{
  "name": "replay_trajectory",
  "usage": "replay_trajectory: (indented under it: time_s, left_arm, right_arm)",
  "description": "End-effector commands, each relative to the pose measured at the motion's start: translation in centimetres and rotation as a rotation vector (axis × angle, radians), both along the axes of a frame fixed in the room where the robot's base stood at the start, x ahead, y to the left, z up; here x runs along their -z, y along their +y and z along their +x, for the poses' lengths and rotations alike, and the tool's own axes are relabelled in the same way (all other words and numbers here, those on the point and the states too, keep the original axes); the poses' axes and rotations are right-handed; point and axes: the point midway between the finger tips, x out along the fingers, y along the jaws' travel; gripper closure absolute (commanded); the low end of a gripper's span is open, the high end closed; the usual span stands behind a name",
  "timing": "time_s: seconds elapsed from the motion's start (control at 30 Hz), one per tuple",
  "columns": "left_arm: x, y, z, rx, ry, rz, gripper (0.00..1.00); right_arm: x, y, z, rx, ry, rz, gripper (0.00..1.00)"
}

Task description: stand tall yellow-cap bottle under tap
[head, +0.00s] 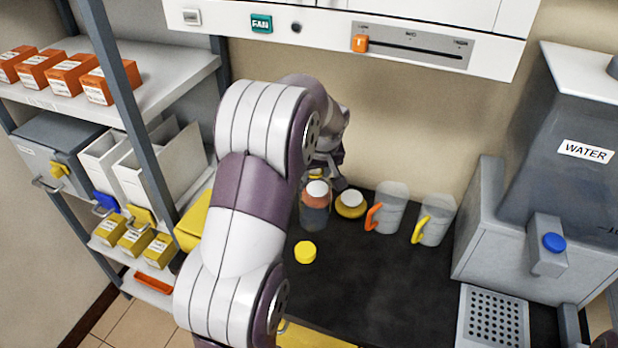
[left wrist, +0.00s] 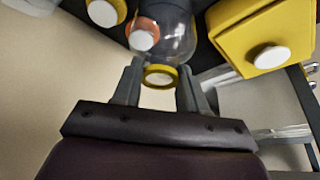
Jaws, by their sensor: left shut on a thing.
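The tall yellow-cap bottle shows in the left wrist view as a clear glass body with a yellow-ringed, white-topped cap (left wrist: 160,76). My left gripper (left wrist: 160,70) has its two fingers on either side of this cap end and is shut on it. In the head view my left gripper (head: 335,172) is at the back of the counter, mostly hidden by my arm, so the held bottle is hard to make out there. The water dispenser (head: 590,120) stands at the right, with its blue-buttoned tap (head: 550,248) above a perforated drip tray (head: 492,320). My right gripper is out of view.
Two jugs with orange (head: 388,215) and yellow handles (head: 434,222) stand toward the dispenser. A yellow disc (head: 305,252) lies on the dark counter, whose front middle is clear.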

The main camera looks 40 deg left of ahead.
Motion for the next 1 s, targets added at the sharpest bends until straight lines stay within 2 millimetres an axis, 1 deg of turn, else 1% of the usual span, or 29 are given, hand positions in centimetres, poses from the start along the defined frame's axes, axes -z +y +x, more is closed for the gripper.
replay_trajectory:
  time_s: [0.03,0.1,0.23,0.33,0.43,0.53,0.77,0.9,0.93,0.97,1.0]
  left_arm:
    - [0.2,0.8,0.3,-0.003,0.001,-0.001,1.0]
    - [0.9,1.8,0.8,-0.002,0.001,-0.001,1.0]
    - [1.7,2.9,1.3,-0.002,-0.001,0.0,1.0]
    - [2.7,3.1,1.4,0.0,0.001,-0.001,1.0]
    - [4.5,3.0,1.4,0.001,0.003,-0.001,1.0]
    - [5.7,3.0,1.4,0.001,0.0,0.0,1.0]
    - [6.0,3.0,1.4,0.0,-0.003,0.0,1.0]
    - [6.4,3.0,1.4,0.0,-0.003,0.0,1.0]
    - [6.4,3.0,1.4,0.0,-0.001,-0.001,0.55]
    - [6.3,3.0,1.4,0.0,-0.001,-0.001,0.45]
    - [6.3,3.0,1.4,0.0,-0.001,-0.001,0.32]
  right_arm:
    - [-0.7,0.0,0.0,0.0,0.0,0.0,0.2]
    - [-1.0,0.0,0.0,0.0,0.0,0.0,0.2]
    - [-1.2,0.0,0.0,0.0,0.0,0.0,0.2]
    - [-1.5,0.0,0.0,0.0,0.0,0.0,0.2]
    - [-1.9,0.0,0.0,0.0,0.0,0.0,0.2]
    - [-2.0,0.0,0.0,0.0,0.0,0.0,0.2]
    - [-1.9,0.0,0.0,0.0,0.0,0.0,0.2]
    - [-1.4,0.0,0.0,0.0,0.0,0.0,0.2]
    - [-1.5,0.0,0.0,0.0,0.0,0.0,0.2]
    - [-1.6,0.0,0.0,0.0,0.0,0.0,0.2]
    - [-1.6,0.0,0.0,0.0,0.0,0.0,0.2]
